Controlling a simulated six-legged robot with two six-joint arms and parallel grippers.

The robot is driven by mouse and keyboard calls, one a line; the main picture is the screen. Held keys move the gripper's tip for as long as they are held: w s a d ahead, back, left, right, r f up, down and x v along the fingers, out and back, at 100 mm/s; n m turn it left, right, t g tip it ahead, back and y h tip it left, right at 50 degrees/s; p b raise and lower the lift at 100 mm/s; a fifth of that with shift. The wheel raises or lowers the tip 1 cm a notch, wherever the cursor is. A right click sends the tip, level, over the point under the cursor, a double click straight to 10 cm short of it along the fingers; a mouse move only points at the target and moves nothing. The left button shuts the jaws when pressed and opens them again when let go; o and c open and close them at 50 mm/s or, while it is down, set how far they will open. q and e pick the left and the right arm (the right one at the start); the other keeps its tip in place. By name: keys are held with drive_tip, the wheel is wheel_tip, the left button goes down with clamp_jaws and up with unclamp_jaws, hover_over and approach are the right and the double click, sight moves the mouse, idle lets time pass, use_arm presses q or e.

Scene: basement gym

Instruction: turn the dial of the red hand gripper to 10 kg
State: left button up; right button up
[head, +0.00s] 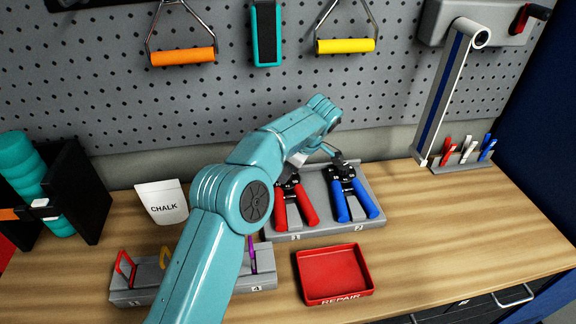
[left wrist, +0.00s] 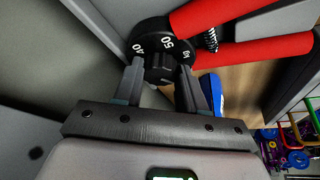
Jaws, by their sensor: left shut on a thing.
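The red hand gripper (head: 298,204) lies in the left place of a grey tray (head: 318,227), its red handles toward the front. My left gripper (left wrist: 160,72) is shut on the knob (left wrist: 158,68) in the middle of the dial, one finger on each side. In the head view my left arm reaches over the tray from the front, and its fingertips are hard to make out. My right gripper is not in view.
A blue hand gripper (head: 351,194) lies right beside the red one. A red REPAIR tray (head: 335,295) stands in front. A grey rack (head: 130,296), partly behind my arm, and a chalk bag (head: 162,202) are at left. A pen holder (head: 462,166) stands at right; the bench between is clear.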

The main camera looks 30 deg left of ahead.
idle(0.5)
use_arm(q)
drive_tip(key=o, duration=1.1)
drive_tip(key=p+v, duration=0.8)
drive_tip(key=v, duration=0.8)
drive_tip(key=shift+w+r, duration=0.1)
drive_tip(key=shift+r, duration=0.15)
